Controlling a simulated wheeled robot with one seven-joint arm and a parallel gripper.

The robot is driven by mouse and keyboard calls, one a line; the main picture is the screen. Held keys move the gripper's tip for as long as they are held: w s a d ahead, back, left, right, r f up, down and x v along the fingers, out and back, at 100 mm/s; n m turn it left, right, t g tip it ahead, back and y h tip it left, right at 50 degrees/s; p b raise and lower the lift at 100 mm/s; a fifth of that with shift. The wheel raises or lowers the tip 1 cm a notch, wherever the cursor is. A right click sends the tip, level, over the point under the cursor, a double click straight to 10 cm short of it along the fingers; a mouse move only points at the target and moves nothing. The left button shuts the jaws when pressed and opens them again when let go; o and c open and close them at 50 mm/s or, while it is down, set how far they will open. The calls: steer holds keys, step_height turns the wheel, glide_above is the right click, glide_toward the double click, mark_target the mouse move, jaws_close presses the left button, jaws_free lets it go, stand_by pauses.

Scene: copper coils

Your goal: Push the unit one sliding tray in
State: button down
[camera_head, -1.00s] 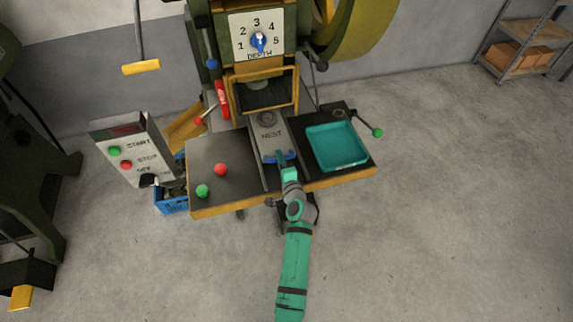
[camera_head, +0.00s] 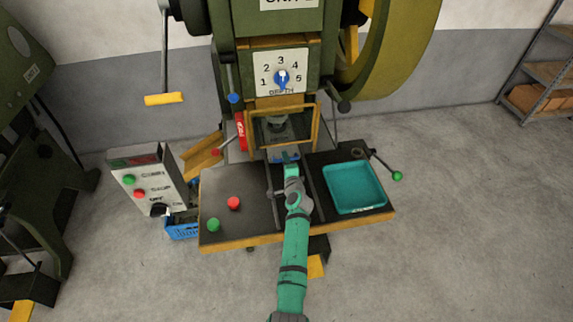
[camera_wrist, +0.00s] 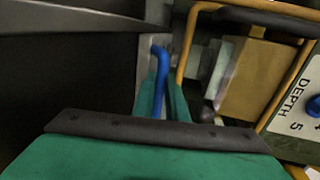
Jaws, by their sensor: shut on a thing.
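The sliding tray (camera_head: 278,139) of the press is a grey plate between two rails, lying mostly inside the yellow-framed opening under the press head. Its blue handle (camera_head: 293,155) is at its front end. My gripper (camera_head: 290,165) is shut on the blue handle, reaching in from the front over the work table. In the wrist view the blue handle (camera_wrist: 159,82) stands between the two green fingers. My gripper hides part of the tray's front end.
The yellow guard frame (camera_head: 317,128) surrounds the opening. A teal bin (camera_head: 354,187) sits on the table at right. Red (camera_head: 233,203) and green (camera_head: 213,224) knobs stand at left. A control box (camera_head: 150,184) with START and STOP buttons is further left.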

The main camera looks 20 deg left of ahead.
steer(key=shift+w+a+r, duration=0.1)
steer(key=shift+w, duration=0.1)
steer(key=c, duration=1.8)
jaws_free()
steer(key=shift+o, duration=0.2)
steer(key=shift+f, duration=0.2)
